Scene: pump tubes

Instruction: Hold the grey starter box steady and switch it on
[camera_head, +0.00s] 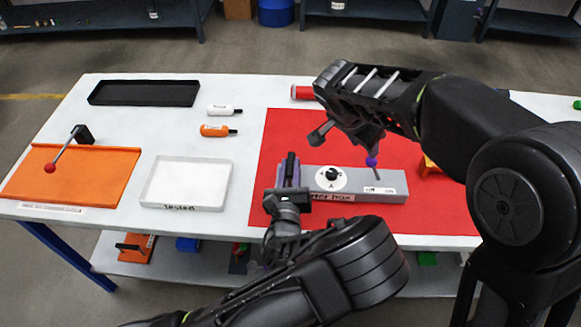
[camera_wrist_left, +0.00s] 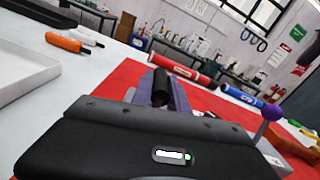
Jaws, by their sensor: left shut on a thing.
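The grey starter box (camera_head: 353,184) lies on the red mat (camera_head: 420,205) in the head view. It has a round white dial with a black knob (camera_head: 332,175) and a lever with a purple ball (camera_head: 372,162), which also shows in the left wrist view (camera_wrist_left: 271,112). My left gripper (camera_head: 290,172) is shut on the purplish left end of the box; a dark finger covers part of it in the wrist view (camera_wrist_left: 161,88). My right gripper (camera_head: 346,138) hangs above the box with its fingers apart, one close to the purple ball. The front label is partly hidden.
A white tray (camera_head: 185,205) and an orange board with a red-balled lever (camera_head: 75,185) stand to the left. A red tube (camera_head: 302,92) lies beyond the mat.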

